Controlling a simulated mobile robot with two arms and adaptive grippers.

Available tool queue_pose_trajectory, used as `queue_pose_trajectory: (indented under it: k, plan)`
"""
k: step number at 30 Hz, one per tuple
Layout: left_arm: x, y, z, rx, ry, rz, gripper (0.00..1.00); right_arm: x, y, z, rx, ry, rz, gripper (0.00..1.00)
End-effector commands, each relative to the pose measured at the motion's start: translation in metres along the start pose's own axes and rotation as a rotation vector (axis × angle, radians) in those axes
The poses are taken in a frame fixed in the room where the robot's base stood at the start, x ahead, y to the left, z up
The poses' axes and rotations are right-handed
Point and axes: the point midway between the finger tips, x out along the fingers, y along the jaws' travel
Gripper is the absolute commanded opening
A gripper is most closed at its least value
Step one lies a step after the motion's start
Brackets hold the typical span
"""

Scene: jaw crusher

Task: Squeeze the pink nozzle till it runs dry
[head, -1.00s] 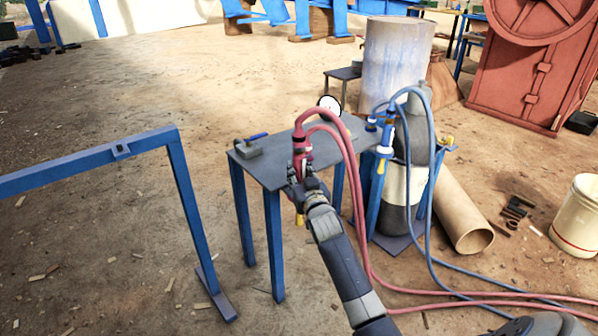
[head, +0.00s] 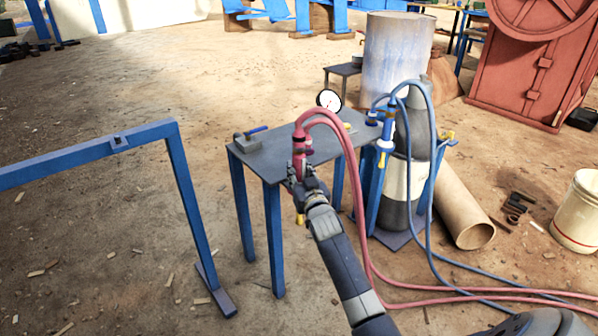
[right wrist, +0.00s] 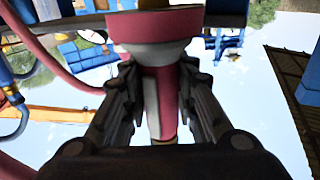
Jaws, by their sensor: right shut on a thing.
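In the right wrist view the fingers (right wrist: 160,90) press on the pink and white body (right wrist: 165,100) from both sides, under a wide pink collar (right wrist: 152,25). A yellow tip (head: 299,219) shows below the gripper. Whether anything flows from it cannot be seen. My left gripper is not in view.
A blue nozzle (head: 385,145) with blue hoses hangs right of the table, by a grey cylinder (head: 403,190). A blue frame (head: 185,195) stands at left.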

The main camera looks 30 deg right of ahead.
Motion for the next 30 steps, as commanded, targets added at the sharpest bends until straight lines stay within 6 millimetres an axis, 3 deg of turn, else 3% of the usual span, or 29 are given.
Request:
queue_pose_trajectory:
  k: [10,11,14,25,30]
  plan:
    - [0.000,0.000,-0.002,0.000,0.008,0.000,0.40,0.000,0.000,-0.001,0.000,0.004,0.000,0.00]
    - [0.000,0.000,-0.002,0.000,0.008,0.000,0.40,0.000,0.000,-0.001,0.000,0.004,0.000,0.29]
    - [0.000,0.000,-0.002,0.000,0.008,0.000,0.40,0.000,0.000,-0.001,0.000,0.003,0.000,0.50]
    - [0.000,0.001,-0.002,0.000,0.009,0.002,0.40,-0.002,0.000,0.002,0.000,-0.003,0.000,0.50]
    - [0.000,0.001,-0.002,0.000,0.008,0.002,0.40,-0.018,-0.001,0.002,0.001,-0.001,-0.001,0.50]
